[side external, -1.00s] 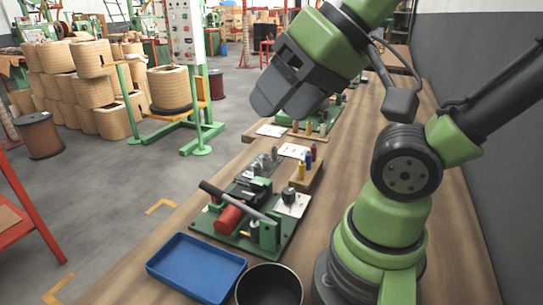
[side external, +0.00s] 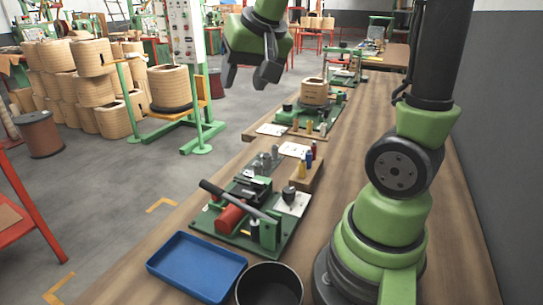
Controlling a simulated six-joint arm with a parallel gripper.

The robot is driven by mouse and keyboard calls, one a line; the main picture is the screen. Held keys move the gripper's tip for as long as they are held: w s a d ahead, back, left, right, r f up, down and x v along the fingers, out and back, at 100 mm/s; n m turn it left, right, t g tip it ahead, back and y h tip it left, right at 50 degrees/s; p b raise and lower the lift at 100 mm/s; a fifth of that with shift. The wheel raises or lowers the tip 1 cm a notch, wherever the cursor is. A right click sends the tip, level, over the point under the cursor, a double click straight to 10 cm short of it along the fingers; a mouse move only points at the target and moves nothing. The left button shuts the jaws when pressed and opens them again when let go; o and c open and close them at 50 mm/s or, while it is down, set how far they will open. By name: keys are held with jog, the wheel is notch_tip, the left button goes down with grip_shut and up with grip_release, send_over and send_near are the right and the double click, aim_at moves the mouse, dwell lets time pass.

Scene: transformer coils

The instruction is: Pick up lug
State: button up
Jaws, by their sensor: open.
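My gripper (side external: 250,78) hangs in the air at the top middle of the side external view, fingers apart and empty. It is well above and to the left of the table's far part, touching nothing. I cannot make out a lug for certain. Several small grey metal pieces (side external: 268,160) stand at the back of the green press fixture (side external: 245,215); they are too small to identify. A small wooden block (side external: 307,178) beside them carries yellow, blue and red pieces.
A blue tray (side external: 196,268) and a dark round bin (side external: 270,287) are at the near end of the wooden table (side external: 350,135). A second green fixture (side external: 300,118) with a wound coil (side external: 314,92) stands farther back. The table's right side is largely clear.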

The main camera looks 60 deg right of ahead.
jog(key=w+d+f+m+g+h, duration=0.1)
jog(key=w+d+f, duration=0.25)
jog(key=d, duration=0.25)
jog(key=w+d+f+m+g+h, duration=0.1)
jog(key=w+d+f+m, duration=0.1)
jog(key=d+f, duration=0.3)
jog(key=m+g, duration=0.2)
send_over(275, 157)
jog(key=f, duration=0.9)
jog(key=s+a+f, duration=0.1)
jog(key=f, duration=0.4)
jog(key=shift+f, duration=0.3)
jog(key=shift+w+x, duration=0.2)
jog(key=shift+x, duration=1.25)
jog(key=shift+w+x, duration=0.2)
jog(key=shift+x, duration=1.25)
jog(key=shift+d+r, duration=0.1)
jog(key=shift+r, duration=0.05)
jog(key=shift+c, duration=0.2)
grip_shut()
